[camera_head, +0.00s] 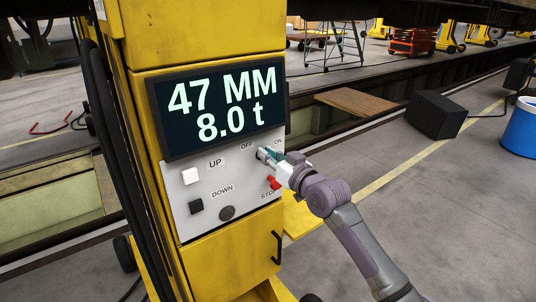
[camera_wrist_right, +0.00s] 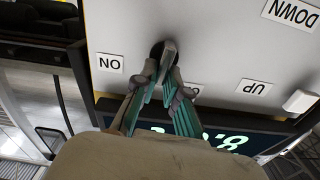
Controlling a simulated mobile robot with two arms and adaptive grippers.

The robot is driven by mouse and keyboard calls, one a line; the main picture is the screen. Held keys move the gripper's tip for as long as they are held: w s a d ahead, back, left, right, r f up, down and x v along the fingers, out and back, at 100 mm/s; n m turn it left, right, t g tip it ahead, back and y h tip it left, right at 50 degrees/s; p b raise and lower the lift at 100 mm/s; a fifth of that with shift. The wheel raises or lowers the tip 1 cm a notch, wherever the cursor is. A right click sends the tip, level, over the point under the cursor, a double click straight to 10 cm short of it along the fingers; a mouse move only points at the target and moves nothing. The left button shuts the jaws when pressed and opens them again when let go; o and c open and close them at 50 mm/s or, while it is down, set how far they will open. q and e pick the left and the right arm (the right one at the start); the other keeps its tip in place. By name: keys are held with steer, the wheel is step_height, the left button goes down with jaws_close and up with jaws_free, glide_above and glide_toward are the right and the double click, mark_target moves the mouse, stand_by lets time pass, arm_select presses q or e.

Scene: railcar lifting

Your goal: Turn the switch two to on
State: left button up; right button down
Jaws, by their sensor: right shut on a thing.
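The yellow lifting column carries a grey control panel (camera_head: 228,212) with a rotary switch between an OFF label (camera_head: 246,146) and an ON label (camera_head: 278,142). My right gripper (camera_head: 268,155) is at this switch and covers most of it in the head view. In the right wrist view, turned upside down, my right fingers (camera_wrist_right: 165,90) are closed around the switch's grey handle (camera_wrist_right: 168,55). The ON label (camera_wrist_right: 110,63) is left of the handle; the OFF label (camera_wrist_right: 193,88) is partly hidden by a finger. I cannot tell which label the switch points to. My left gripper is not in view.
A display (camera_head: 218,105) above the panel reads 47 MM and 8.0 t. A white UP button (camera_head: 190,176), a black DOWN button (camera_head: 196,207) and a red STOP button (camera_head: 273,183) sit nearby. STOP is close below my right gripper. A black box (camera_head: 436,115) stands on the floor.

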steer(key=m+p, duration=0.1)
steer(key=m, duration=0.6)
steer(key=d+m+p, duration=0.1)
steer(key=m, duration=0.2)
steer(key=shift+w+f+m+p, duration=0.3)
steer(key=shift+f+m+p, duration=0.05)
steer(key=shift+f+m, duration=0.05)
stand_by(0.3)
steer(key=c, duration=1.2)
jaws_free()
steer(key=shift+s, duration=0.1)
steer(key=v, duration=1.2)
